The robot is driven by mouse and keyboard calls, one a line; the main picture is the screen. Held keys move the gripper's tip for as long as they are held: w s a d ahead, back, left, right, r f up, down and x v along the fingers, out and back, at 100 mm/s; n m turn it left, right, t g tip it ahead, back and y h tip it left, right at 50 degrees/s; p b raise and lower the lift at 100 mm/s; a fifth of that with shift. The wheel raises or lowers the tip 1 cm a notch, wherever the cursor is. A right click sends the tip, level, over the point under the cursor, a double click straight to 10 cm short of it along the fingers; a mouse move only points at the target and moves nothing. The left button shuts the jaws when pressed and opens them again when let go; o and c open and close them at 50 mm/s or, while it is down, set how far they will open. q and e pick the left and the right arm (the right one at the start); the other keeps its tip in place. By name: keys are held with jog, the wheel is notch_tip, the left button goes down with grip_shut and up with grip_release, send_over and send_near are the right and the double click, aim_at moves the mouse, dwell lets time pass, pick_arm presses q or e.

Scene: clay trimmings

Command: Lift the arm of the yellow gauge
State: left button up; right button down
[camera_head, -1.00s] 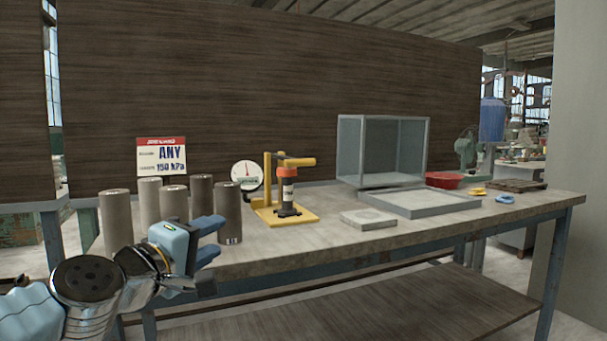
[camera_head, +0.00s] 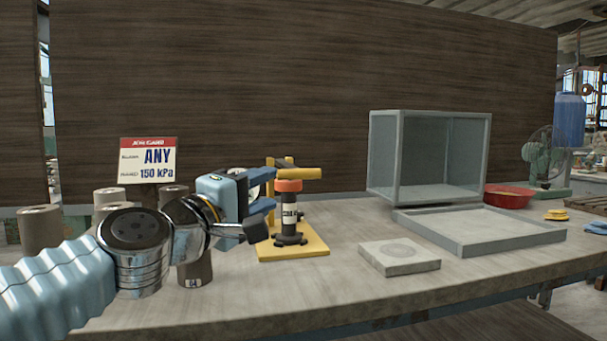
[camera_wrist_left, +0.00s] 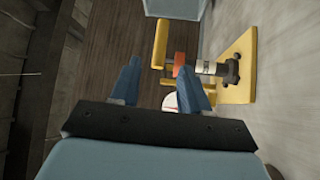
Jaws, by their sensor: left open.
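The yellow gauge (camera_head: 305,247) stands on the table, with a flat base, an upright post and a horizontal yellow arm (camera_head: 300,173) at its top. A dark cylinder with an orange collar (camera_head: 289,186) stands under the arm. My left gripper (camera_head: 268,207) is open and empty, just left of the gauge, and covers part of its post. In the left wrist view, the yellow arm (camera_wrist_left: 160,45) lies beyond the open fingertips (camera_wrist_left: 159,70), close to the right finger. The orange collar (camera_wrist_left: 180,63) and base (camera_wrist_left: 238,65) are to its right. My right gripper is not in view.
Several grey-brown cylinders (camera_head: 40,230) stand at the left, partly behind my arm, near a sign (camera_head: 148,160) reading ANY, 150 kPa.

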aim_at(294, 176)
pick_arm(q)
jog(key=x, duration=1)
jog(key=shift+w+d+p, duration=0.1)
jog(key=shift+w+p, duration=0.25)
jog(key=shift+c, duration=0.4)
grip_shut()
